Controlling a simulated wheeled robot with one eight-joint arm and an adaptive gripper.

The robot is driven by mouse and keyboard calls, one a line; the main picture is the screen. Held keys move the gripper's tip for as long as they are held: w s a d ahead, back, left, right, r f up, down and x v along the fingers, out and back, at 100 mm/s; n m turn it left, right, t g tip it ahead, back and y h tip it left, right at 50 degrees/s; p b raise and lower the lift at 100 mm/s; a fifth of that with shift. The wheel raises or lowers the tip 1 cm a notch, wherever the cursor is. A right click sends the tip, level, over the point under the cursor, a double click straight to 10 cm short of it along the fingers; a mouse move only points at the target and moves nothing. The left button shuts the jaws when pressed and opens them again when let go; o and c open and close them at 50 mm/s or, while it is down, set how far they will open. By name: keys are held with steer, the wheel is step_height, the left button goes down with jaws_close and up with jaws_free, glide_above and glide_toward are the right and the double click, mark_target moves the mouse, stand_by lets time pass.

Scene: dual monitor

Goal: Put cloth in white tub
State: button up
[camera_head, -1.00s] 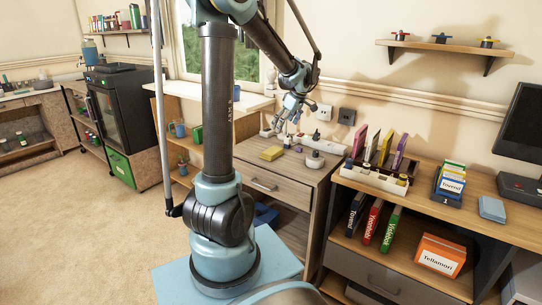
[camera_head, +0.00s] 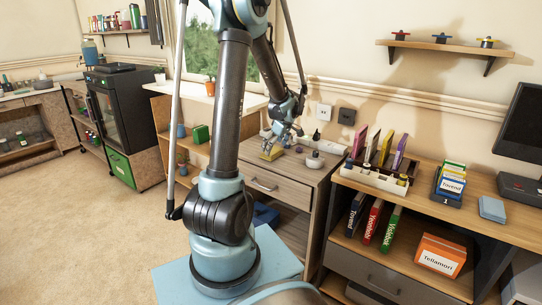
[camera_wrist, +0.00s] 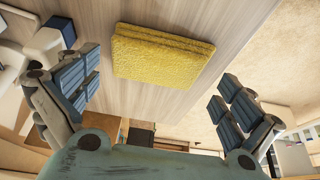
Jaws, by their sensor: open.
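The yellow cloth (camera_head: 272,153) lies folded on the wooden top of the drawer cabinet. In the wrist view the cloth (camera_wrist: 163,55) sits between and beyond my fingers, flat on the wood. My gripper (camera_head: 276,141) is open and empty, just above the cloth, with its fingers spread on either side. A small white round object (camera_head: 315,160) with a dark knob stands on the same top to the right. I cannot tell whether it is the white tub. No other tub is clear to see.
The drawer cabinet (camera_head: 275,185) stands against the wall, beside a desk with a white organizer (camera_head: 377,180). Small items and a white strip lie at the back of the cabinet top. A window shelf (camera_head: 190,100) with a potted plant (camera_head: 210,87) is to the left.

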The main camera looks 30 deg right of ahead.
mark_target(273, 151)
steer(key=shift+w+f, duration=0.25)
steer(key=shift+f, duration=0.45)
steer(key=c, duration=0.8)
step_height(273, 151, up, 10)
steer(key=shift+s, duration=0.15)
